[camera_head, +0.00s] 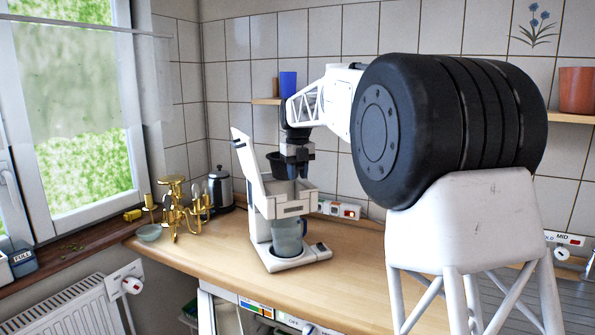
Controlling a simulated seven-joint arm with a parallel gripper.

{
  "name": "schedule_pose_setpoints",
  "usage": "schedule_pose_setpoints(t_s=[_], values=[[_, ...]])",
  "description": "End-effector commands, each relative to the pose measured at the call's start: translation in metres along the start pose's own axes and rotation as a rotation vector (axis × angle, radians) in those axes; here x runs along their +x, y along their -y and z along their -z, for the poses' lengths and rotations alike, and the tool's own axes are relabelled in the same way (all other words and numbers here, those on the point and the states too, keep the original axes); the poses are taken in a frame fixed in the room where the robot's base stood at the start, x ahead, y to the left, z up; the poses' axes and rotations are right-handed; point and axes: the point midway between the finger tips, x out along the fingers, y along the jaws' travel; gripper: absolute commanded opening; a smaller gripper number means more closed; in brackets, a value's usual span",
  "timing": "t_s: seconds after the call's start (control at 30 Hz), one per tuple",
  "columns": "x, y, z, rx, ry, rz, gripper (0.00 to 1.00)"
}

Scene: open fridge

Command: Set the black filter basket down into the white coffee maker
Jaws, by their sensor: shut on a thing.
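The white coffee maker (294,209) stands on the wooden counter with its lid raised at the left. A bluish glass carafe (287,237) sits in its lower part. My gripper (298,174) is over the coffee maker's open top, pointing down. It is shut on the black filter basket (276,163), which shows just left of the fingers. The basket is above the open top, and my fingers hide its right side. I cannot tell exactly how far it is above the opening, or whether it touches the coffee maker.
A brass candelabra (175,205), a small bowl (149,233) and a steel kettle (221,189) stand left of the coffee maker. A wall socket strip (339,209) is behind it. A blue cup (288,82) stands on a shelf above. The counter (355,262) right of the coffee maker is clear.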

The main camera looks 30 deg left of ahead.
Motion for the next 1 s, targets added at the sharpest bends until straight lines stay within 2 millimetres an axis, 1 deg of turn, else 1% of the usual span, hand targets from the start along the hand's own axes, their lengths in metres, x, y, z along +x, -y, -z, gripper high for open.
schedule_pose_setpoints(t_s=[0.3,0.5,1.0], values=[[0.016,0.000,0.000,0.000,-0.001,0.000,0.04],[0.024,0.000,0.000,0.000,0.000,0.000,0.04],[0.027,0.000,0.000,0.000,0.000,0.000,0.04]])
